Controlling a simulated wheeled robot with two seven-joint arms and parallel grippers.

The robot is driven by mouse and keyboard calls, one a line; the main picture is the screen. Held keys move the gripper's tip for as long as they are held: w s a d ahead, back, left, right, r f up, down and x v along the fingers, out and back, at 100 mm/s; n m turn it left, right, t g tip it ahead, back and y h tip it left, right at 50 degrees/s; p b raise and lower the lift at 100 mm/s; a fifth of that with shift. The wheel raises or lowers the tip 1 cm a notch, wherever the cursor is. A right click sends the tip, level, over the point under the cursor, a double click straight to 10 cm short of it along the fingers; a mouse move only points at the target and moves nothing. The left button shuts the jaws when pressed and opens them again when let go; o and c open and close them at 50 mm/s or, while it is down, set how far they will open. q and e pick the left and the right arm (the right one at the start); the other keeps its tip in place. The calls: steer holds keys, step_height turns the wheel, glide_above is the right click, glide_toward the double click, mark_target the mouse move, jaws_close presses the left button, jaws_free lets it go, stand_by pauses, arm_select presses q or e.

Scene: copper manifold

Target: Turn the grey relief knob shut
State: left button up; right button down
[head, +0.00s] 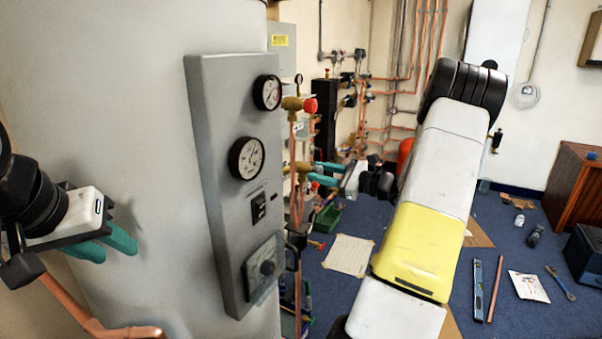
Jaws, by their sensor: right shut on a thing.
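My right gripper (318,174) has teal fingers that point left at the copper manifold (294,210) beside the panel. They are closed around a small part at a brass valve (302,167), at the place of the grey relief knob. The knob is mostly hidden between the fingers, so its angle cannot be told. A red knob (310,105) sits on the brass valve above. My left gripper (104,246) is at the left, in front of the big pale cylinder. Its teal fingers stand apart and nothing shows between them.
Copper pipes run along the back wall. Tools and papers, including a blue level (476,290), lie on the blue floor. A wooden cabinet (572,190) stands at right.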

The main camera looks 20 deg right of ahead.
steer(key=n, duration=0.7)
stand_by(0.6)
steer(key=c, duration=1)
jaws_free()
steer(key=shift+o, duration=0.2)
steer(key=v, duration=0.8)
